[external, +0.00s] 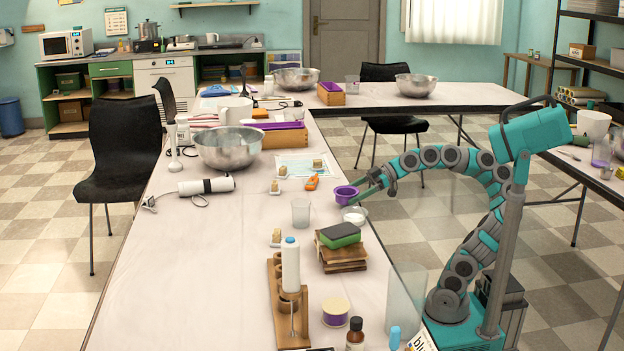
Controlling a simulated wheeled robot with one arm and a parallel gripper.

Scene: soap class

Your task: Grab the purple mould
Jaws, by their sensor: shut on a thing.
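The purple mould (345,194) is a small round cup near the right edge of the long table, in the external view. My gripper (357,193) reaches in from the right and is shut on the mould. The mould looks upright, at or just above the table; I cannot tell whether it touches the surface. The fingertips are small and partly hidden at the mould's side.
A white bowl (355,215) and a clear cup (300,212) stand close by.

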